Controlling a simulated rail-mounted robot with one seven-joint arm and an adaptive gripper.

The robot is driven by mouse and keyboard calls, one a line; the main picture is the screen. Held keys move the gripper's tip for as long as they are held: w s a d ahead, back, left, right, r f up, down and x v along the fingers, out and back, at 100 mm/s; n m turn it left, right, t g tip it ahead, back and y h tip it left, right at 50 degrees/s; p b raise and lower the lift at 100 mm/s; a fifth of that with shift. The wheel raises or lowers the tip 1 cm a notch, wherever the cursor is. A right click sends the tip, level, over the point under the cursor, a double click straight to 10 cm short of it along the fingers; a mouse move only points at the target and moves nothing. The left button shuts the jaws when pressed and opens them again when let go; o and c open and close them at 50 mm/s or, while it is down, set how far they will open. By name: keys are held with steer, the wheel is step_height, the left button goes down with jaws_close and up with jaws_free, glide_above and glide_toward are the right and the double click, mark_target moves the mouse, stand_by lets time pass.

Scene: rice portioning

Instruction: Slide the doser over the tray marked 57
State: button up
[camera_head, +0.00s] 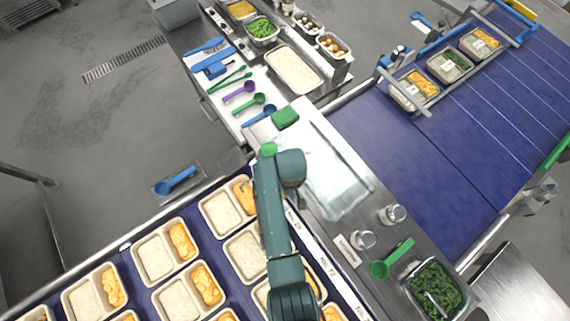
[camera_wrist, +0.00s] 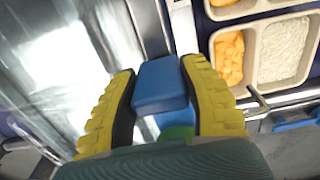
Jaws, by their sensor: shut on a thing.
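My gripper (camera_wrist: 159,68) has yellow ribbed fingers and is shut on a blue block (camera_wrist: 160,88), with a green part below it. The block may be the doser's handle; the rest of the doser is hidden. In the head view my arm hides the gripper, beside the near belt's upper right edge. Beige two-compartment trays (camera_head: 136,261) with rice and orange pieces stand on that belt. A white label strip (camera_head: 326,262) runs along its right edge; I cannot read 57 on it. Trays with cards (camera_head: 412,91) stand on the far belt, their numbers too small to read.
A steel counter holds a clear sheet (camera_head: 333,178), two metal shakers (camera_head: 362,240), a green scoop (camera_head: 391,260) and a pan of greens (camera_head: 434,289). Utensils (camera_head: 238,91) lie at the upper left. A metal frame (camera_head: 403,93) spans the far belt (camera_head: 420,155), whose near part is clear.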

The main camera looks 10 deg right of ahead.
steer(key=o, duration=1.3)
steer(key=shift+f, duration=0.1)
steer(key=shift+c, duration=0.2)
step_height(320, 180, up, 12)
steer(key=shift+r, duration=0.1)
